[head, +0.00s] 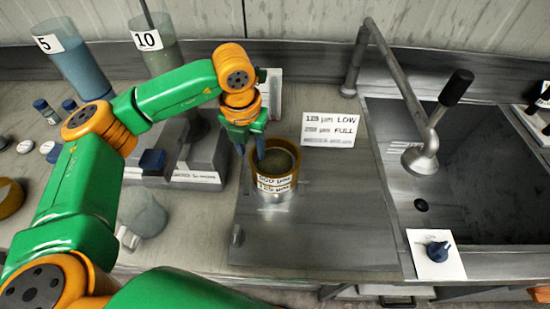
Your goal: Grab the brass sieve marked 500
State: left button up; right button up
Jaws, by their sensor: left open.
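A round brass sieve (290,181) stands upright on the steel board, with a label that seems to read 500 µm. A second label, hard to read, shows just below it on what looks like a lower ring (272,190) of the same stack. Dark greyish material shows inside the top. My left gripper (250,153) points down at the sieve's left rim, open. One finger is left of the rim and the other is over or just inside it; I cannot tell whether either touches. My right gripper is not in view.
A sink (480,180) with a tap (420,158) lies to the right. A white sign (331,130) stands behind the sieve. Grey blocks (205,155) and a translucent round vessel (142,212) are to the left. The steel board (330,225) is clear right of the sieve.

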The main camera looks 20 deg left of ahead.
pick_arm(q)
jog(key=shift+w+f, duration=0.1)
jog(key=shift+f, duration=0.05)
grip_shut()
dwell(1.3)
